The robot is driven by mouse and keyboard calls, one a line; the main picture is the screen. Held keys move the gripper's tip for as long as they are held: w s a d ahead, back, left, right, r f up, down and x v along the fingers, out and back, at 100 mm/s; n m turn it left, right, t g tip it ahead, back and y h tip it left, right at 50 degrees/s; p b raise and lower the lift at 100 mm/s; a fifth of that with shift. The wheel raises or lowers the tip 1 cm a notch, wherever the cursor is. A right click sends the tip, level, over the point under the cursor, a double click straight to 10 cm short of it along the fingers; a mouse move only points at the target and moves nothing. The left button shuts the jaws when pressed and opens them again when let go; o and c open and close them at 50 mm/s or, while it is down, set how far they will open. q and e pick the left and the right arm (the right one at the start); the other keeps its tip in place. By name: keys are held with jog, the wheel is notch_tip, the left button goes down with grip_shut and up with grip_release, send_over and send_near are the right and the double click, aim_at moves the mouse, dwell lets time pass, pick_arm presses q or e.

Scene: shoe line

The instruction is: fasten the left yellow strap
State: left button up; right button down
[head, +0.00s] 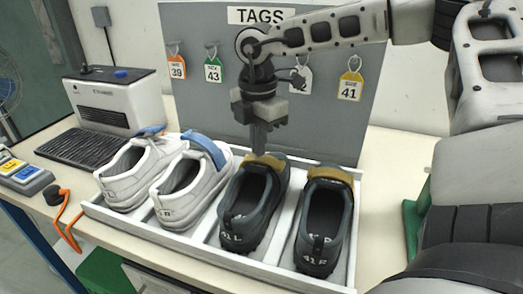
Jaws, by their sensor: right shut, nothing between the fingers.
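The left dark shoe (250,211), marked 41 L, stands in a white tray (211,252) with its heel toward me. Its yellow strap (277,162) lies at the far end of the shoe opening, partly hidden by my right gripper. I cannot tell whether it is fastened. My right gripper (259,150) points down, shut and empty, with its tips at or just above this strap; contact is unclear. The right dark shoe (322,225), marked 41 R, stands beside it with its yellow strap (330,177) across the top. My left gripper is out of view.
A white shoe pair (136,176) with blue straps (207,149) fills the tray's left side. A grey board (213,112) with hanging tags stands behind. An orange-and-black tool (67,222) lies near the front edge.

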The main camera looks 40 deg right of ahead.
notch_tip(320, 180, up, 9)
jog(key=p, duration=0.3)
jog(key=shift+p, duration=0.35)
dwell(0.6)
